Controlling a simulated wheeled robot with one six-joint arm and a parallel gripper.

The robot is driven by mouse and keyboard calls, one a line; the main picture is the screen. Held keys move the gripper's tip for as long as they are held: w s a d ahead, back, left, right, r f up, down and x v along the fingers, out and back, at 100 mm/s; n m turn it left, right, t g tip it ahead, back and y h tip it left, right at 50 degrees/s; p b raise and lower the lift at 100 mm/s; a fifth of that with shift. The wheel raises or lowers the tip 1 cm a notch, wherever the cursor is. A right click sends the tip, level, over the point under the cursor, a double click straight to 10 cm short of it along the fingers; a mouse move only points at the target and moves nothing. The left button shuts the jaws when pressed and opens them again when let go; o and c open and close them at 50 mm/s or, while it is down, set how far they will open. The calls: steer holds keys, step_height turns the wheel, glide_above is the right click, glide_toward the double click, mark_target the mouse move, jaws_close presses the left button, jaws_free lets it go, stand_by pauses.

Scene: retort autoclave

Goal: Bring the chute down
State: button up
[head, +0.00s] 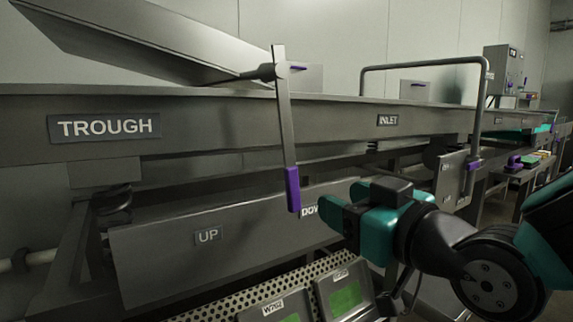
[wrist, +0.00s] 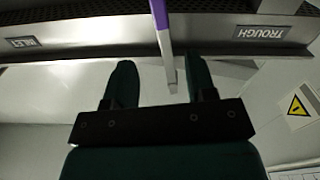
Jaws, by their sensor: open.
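The chute (head: 140,40) is a large grey metal pan at the upper left in the head view, tilted above the trough. A flat grey lever (head: 284,130) hangs from a pivot at the trough's rim, with a purple grip (head: 293,190) at its low end. The lever (wrist: 166,50) and its purple grip (wrist: 159,12) also show in the wrist view, in line with the gap between my fingers. My gripper (head: 326,212) is open and empty, just right of the purple grip. It partly hides the DOWN label (head: 309,211); the UP label (head: 208,236) is to the left.
The trough (head: 220,125) runs across the view, with an INLET label (head: 388,120). A bent rail (head: 425,62) stands at the right. Below are a perforated shelf and small green-screened boxes (head: 345,297). A yellow warning sign (wrist: 298,106) shows in the wrist view.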

mark_target(294, 180)
steer(key=p+x, duration=0.6)
steer(key=p, duration=0.3)
steer(key=p+x, duration=0.7)
steer(key=p, duration=0.2)
steer(key=shift+w+a+r, duration=0.2)
steer(key=shift+w+r, duration=0.05)
steer(key=shift+w+a+f+p, duration=0.35)
steer(key=shift+w+p, duration=0.15)
steer(key=shift+p, duration=0.35)
jaws_close()
steer(key=shift+r, duration=0.15)
